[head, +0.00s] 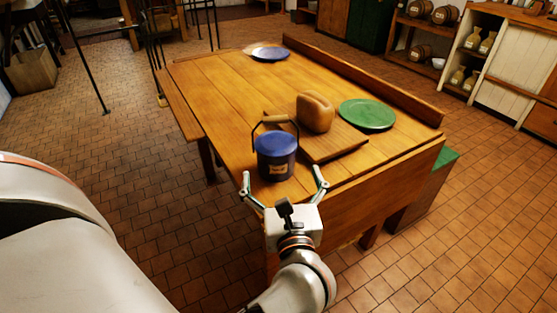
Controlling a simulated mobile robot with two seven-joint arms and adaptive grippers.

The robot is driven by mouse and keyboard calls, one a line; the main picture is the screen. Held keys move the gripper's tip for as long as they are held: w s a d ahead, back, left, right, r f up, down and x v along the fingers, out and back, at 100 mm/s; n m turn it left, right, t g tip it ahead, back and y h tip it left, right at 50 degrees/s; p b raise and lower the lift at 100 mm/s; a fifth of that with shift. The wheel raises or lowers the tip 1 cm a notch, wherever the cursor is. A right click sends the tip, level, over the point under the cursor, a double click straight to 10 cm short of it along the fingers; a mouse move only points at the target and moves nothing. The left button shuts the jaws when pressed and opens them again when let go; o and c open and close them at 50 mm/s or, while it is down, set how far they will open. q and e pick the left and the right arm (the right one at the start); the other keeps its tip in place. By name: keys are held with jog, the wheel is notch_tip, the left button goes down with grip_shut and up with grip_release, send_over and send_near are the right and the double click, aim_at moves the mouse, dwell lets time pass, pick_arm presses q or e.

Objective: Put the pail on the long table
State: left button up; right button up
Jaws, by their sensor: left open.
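The pail (276,161) is dark blue with a lid, a small label and a raised handle. It stands upright at the near end of the long wooden table (220,89), and appears to rest on the tabletop. My left gripper (284,184) is open at the table's near edge, with one finger on each side of the pail's lower part and visible gaps between fingers and pail. My right gripper is not in view.
A bread loaf (315,112) sits on a cutting board (345,141) just behind the pail. A green plate (367,115) lies to the right and another plate (268,53) at the far end. A bench (180,103) runs along the left side.

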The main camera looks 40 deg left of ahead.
pick_arm(q)
jog(key=shift+s+d, duration=0.5)
jog(key=shift+s, duration=0.05)
jog(key=shift+s+r+m, duration=0.15)
jog(key=shift+r+m, duration=0.2)
jog(key=shift+m, duration=0.15)
notch_tip(320, 180, up, 4)
jog(key=s+d+m+t+h, duration=0.1)
jog(key=d+m+t+h, duration=0.15)
jog(key=m+t, duration=0.7)
jog(key=s+d+f+m+h, duration=0.1)
jog(key=d+f+m+h, duration=0.4)
jog(key=m, duration=0.6)
jog(key=s+d+f+m+h, duration=0.15)
jog(key=d+m+h, duration=0.25)
jog(key=m+h, duration=0.5)
jog(key=s+a+f+m+g, duration=0.1)
jog(key=s+f+m+g, duration=0.3)
jog(key=f+m, duration=0.2)
jog(key=s+a+f+m+g, duration=0.1)
jog(key=s+f+m+g, duration=0.2)
jog(key=f+m, duration=0.4)
jog(key=s+a+f+m+g+y, duration=0.1)
jog(key=s+f+m+g, duration=0.3)
jog(key=f, duration=0.9)
jog(key=shift+s+m+g, duration=0.35)
jog(key=shift+s+m, duration=0.25)
jog(key=shift+m, duration=0.65)
